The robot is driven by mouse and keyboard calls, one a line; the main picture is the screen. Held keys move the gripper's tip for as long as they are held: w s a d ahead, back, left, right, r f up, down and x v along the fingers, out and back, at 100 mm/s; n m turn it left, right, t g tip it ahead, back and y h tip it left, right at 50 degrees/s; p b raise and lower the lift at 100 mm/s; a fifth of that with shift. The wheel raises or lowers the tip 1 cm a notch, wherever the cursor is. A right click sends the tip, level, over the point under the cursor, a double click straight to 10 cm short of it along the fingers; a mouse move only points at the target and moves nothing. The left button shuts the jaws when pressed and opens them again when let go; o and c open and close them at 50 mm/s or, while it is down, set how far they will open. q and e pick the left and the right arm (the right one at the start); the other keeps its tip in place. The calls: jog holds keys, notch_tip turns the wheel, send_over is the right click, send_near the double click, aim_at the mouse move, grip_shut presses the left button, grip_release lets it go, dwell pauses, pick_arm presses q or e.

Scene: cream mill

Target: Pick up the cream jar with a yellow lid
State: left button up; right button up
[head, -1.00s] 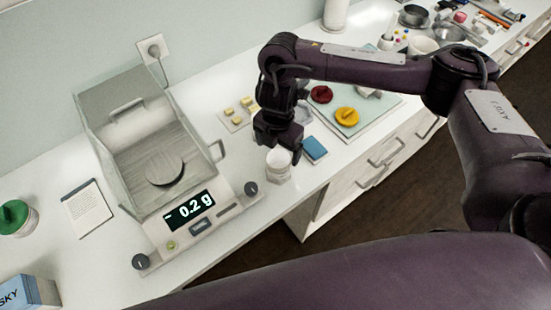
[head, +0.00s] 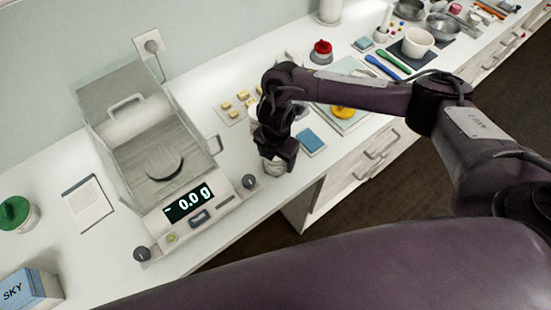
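My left gripper is not in view.
The scale (head: 223,204) reads 0.0 g. A blue block (head: 311,141) lies right of the gripper. The pale mat (head: 357,125) lies near the front edge.

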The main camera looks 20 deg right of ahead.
jog(key=c, duration=0.7)
